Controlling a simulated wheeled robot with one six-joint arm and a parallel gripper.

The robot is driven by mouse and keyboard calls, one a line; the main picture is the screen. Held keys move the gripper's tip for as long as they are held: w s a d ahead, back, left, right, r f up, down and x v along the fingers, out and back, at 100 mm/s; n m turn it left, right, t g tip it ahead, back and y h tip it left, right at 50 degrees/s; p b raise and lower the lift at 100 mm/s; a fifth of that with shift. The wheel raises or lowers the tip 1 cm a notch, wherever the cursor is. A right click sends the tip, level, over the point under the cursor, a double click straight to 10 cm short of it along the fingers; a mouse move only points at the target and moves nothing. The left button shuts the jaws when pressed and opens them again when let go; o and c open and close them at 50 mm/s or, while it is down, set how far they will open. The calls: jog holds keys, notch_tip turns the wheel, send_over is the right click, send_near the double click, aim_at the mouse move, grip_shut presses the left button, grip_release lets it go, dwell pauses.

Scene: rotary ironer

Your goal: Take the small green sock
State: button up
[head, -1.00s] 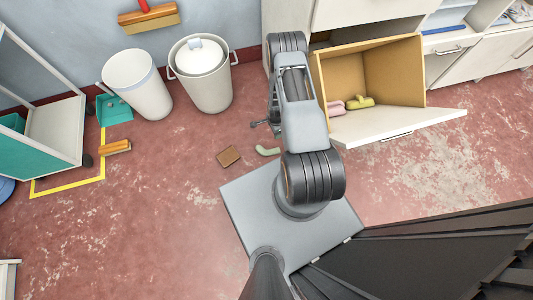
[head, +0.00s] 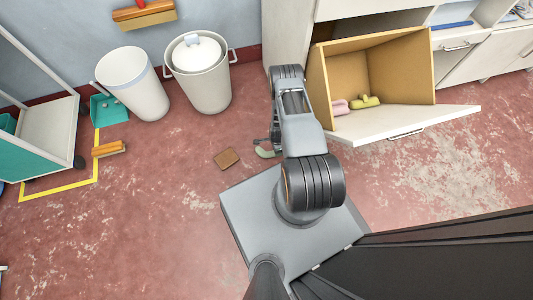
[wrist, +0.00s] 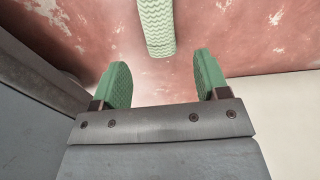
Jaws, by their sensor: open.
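The small green sock (head: 265,153) lies on the red floor, just in front of my arm in the head view. In the wrist view it shows as a pale green ribbed strip (wrist: 156,25) at the top, beyond my fingertips and roughly between their lines. Its far end is cut off by the frame. My gripper (wrist: 163,76) is open and empty, its two green pads apart. In the head view my gripper (head: 263,142) is partly hidden by my arm and sits right beside the sock.
A brown sponge-like block (head: 227,158) lies left of the sock. An open tilt-out bin (head: 395,125) at the right holds a pink item (head: 340,107) and an olive-green one (head: 365,101). A white bin (head: 135,85) and lidded pot (head: 203,85) stand behind.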

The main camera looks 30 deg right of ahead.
notch_tip(320, 180, down, 5)
jog(key=b, duration=0.4)
jog(key=shift+a, duration=0.1)
